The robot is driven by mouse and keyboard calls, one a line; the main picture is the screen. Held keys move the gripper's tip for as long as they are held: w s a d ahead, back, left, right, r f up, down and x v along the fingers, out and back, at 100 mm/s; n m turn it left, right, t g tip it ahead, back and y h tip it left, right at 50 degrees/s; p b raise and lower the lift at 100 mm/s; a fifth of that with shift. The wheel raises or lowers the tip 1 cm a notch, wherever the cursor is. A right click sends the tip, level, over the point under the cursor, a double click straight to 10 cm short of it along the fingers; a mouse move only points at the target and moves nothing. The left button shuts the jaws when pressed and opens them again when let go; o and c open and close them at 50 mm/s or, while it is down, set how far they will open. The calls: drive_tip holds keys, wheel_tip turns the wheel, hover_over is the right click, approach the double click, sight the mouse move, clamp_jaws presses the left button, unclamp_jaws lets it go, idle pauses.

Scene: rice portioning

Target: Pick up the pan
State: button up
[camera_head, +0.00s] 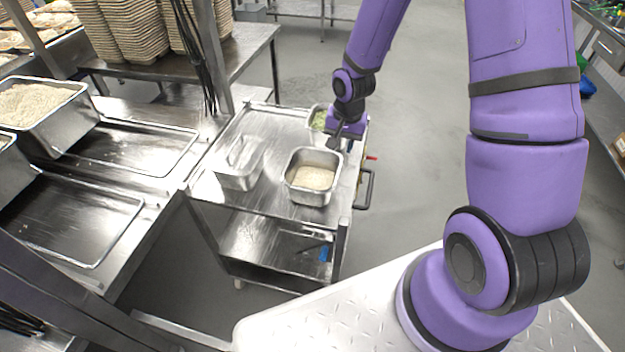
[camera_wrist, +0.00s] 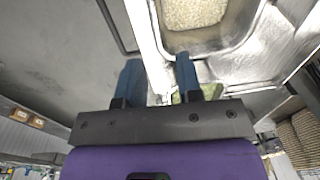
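A steel pan (camera_head: 308,196) holding pale rice-like grain stands upright on the steel cart. It also shows at the top of the wrist view (camera_wrist: 217,38), where its far part is cut off. My gripper (camera_head: 346,145) is over the cart's right edge, just behind and to the right of this pan. In the wrist view my gripper (camera_wrist: 159,62) has its two blue fingers apart, with a bright metal edge showing between them. I cannot tell whether a finger touches anything. A second pan with green contents (camera_head: 317,112) is partly hidden behind my gripper.
A counter with shallow trays (camera_head: 150,148) and a large grain-filled pan (camera_head: 62,118) lies further left. A handle (camera_head: 366,190) sticks out at the cart's right. Floor beyond is clear.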

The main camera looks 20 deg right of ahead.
sight(338, 171)
drive_tip(key=f, duration=0.3)
drive_tip(key=shift+s+a+f, duration=0.1)
drive_tip(key=shift+a+f, duration=0.1)
drive_tip(key=shift+w+a+f, duration=0.1)
drive_tip(key=shift+w+f, duration=0.05)
drive_tip(key=shift+f, duration=1.6)
drive_tip(key=shift+w+a+f, duration=0.1)
drive_tip(key=shift+w+f, duration=0.05)
drive_tip(key=shift+f, duration=1.55)
drive_tip(key=shift+w+a+f, duration=0.1)
drive_tip(key=shift+w+f, duration=0.05)
drive_tip(key=shift+f, duration=1.6)
drive_tip(key=shift+c, duration=0.5)
clamp_jaws()
